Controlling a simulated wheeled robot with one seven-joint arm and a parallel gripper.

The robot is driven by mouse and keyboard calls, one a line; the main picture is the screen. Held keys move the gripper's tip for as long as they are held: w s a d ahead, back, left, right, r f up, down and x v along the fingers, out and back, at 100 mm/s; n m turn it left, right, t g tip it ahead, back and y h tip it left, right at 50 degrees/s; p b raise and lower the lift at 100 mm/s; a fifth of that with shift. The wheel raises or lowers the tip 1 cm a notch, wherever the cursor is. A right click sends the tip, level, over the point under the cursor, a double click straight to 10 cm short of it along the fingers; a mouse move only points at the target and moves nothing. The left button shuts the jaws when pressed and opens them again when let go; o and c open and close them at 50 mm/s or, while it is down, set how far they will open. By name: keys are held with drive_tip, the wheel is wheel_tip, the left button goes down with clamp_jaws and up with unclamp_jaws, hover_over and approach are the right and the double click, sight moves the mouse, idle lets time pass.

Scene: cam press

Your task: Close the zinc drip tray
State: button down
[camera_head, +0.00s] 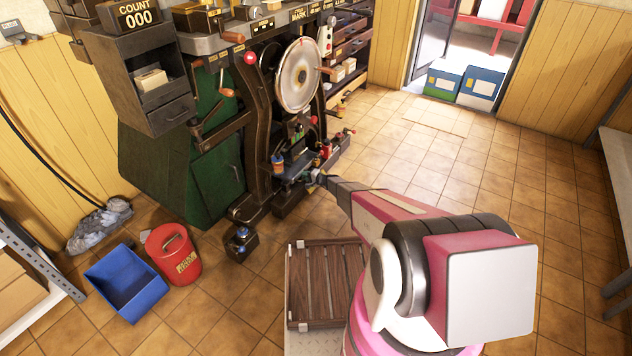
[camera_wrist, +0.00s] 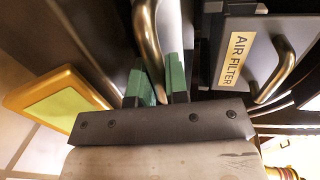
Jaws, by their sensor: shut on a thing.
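My gripper (camera_wrist: 158,82) has its two green fingertips closed around a curved brass handle (camera_wrist: 147,40) in the wrist view. A pale grey metal strip (camera_wrist: 170,28) lies right beside the handle and looks like part of the zinc drip tray; most of it is cut off or hidden. In the head view my gripper (camera_head: 317,178) is low at the foot of the cam press (camera_head: 262,140), in front of its base. The tray cannot be made out there, and how far it stands open cannot be told.
A dark drawer labelled AIR FILTER (camera_wrist: 241,60), with its own brass handle, is close right of my fingers. A yellow-framed panel (camera_wrist: 55,103) is at left. A red can (camera_head: 173,254), blue bin (camera_head: 127,283) and slatted wooden platform (camera_head: 326,284) are on the floor. Tiles at right are clear.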

drive_tip(key=shift+r+x, duration=0.25)
drive_tip(key=shift+x, duration=0.85)
drive_tip(key=c, duration=1.1)
unclamp_jaws()
drive_tip(key=v, duration=1)
drive_tip(key=shift+s+d, duration=0.2)
drive_tip(key=shift+d, duration=0.1)
